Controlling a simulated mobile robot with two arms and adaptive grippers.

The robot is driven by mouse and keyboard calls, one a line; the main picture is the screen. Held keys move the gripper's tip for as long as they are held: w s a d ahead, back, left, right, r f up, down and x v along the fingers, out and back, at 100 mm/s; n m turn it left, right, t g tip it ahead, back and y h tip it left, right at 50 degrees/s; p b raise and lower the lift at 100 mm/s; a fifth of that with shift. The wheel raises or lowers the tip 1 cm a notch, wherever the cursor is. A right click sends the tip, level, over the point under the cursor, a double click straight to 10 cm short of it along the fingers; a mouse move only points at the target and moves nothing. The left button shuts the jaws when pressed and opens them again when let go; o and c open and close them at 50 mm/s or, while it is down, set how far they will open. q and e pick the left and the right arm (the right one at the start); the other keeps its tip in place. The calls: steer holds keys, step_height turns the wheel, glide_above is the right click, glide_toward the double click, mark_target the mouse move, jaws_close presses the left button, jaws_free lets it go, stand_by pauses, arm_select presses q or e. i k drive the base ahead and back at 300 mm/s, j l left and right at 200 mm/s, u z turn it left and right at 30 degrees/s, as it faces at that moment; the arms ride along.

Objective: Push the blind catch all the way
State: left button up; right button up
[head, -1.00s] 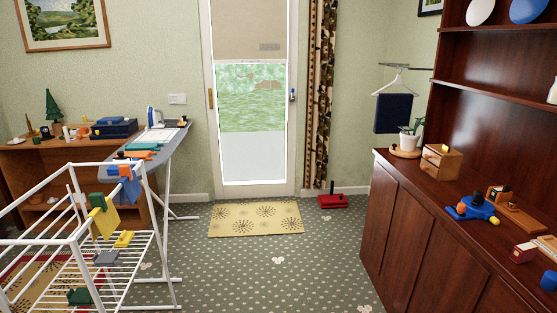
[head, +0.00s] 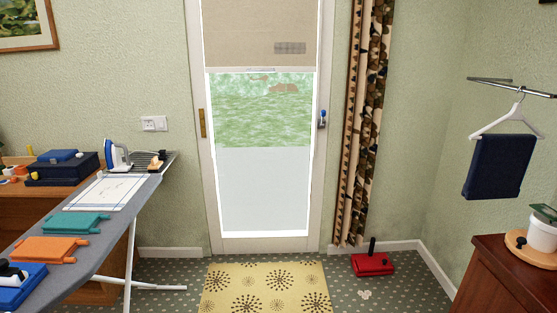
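A glazed white door (head: 217,170) stands ahead, with a beige blind (head: 250,30) drawn over the upper part of its glass. A small blue-topped fitting (head: 322,119) sits on the right side of the door frame, about level with the brass handle plate (head: 202,123) on the left; it looks like the blind catch. It is too small to tell how far it is pushed. Neither of my grippers is in view.
A patterned mat (head: 265,288) lies before the door. A red box-like object (head: 373,264) is on the floor at right. A wooden cabinet (head: 495,275) stands at lower right, and a patterned curtain (head: 362,120) hangs beside the door.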

mark_target(323, 113)
steer(key=i+j+z, duration=0.15)
steer(key=i, duration=0.3)
steer(key=i+z, duration=0.2)
steer(key=i, duration=0.25)
steer(key=i+j+z, duration=0.15)
steer(key=i, duration=0.3)
steer(key=i+j+u, duration=0.1)
steer(key=i, duration=0.35)
